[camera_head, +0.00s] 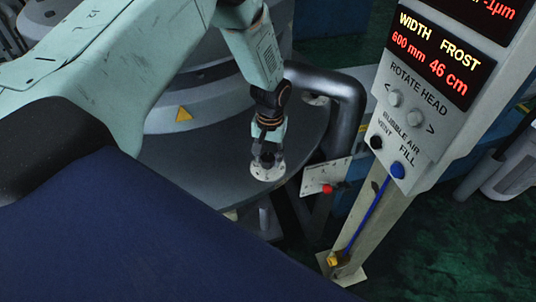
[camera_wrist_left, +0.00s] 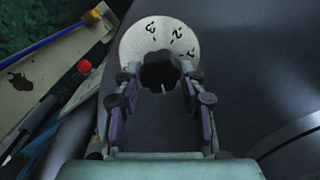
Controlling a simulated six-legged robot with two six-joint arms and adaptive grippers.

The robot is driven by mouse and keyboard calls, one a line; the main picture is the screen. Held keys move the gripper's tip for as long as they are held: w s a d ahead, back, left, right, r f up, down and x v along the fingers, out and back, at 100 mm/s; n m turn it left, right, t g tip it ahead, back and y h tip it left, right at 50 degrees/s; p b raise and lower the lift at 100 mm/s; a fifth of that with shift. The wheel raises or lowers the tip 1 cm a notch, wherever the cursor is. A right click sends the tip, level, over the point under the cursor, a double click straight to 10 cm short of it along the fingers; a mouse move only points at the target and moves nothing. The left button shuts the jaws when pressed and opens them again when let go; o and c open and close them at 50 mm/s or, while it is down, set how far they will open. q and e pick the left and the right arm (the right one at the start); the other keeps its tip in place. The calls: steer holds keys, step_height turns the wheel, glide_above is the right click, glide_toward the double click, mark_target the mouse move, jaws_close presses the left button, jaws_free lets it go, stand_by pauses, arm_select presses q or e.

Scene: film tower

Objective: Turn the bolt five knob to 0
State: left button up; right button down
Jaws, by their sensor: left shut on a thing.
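The bolt knob is a dark, lobed knob (camera_wrist_left: 160,72) on a round white dial (camera_wrist_left: 136,40) with black numerals. In the left wrist view the dial's upper part shows, with marks that look like 3 and 2. The lower part is hidden by the knob and fingers. In the head view the dial (camera_head: 267,174) lies on the dark round plate. My left gripper (camera_head: 268,150) reaches down over it. In the left wrist view my left gripper (camera_wrist_left: 160,84) has its fingers on both sides of the knob, shut on it. My right gripper is not in view.
A control panel (camera_head: 412,118) with knobs and a red-lit display stands at the right. A small plate with a red knob (camera_head: 327,189) sits just right of the dial. A thick dark pipe (camera_head: 350,110) bends down behind it. A blue rod (camera_head: 370,215) runs down the post.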

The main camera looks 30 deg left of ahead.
arm_select(q)
steer(key=shift+s+n, duration=0.1)
steer(key=shift+n, duration=0.2)
steer(key=n+p, duration=0.1)
steer(key=n, duration=0.2)
steer(key=shift+r+p, duration=0.1)
steer(key=shift+p, duration=0.25)
steer(key=n+p, duration=0.1)
steer(key=n, duration=0.4)
stand_by(0.5)
steer(key=o, duration=1.2)
steer(key=shift+d, duration=0.1)
steer(key=shift+c, duration=0.2)
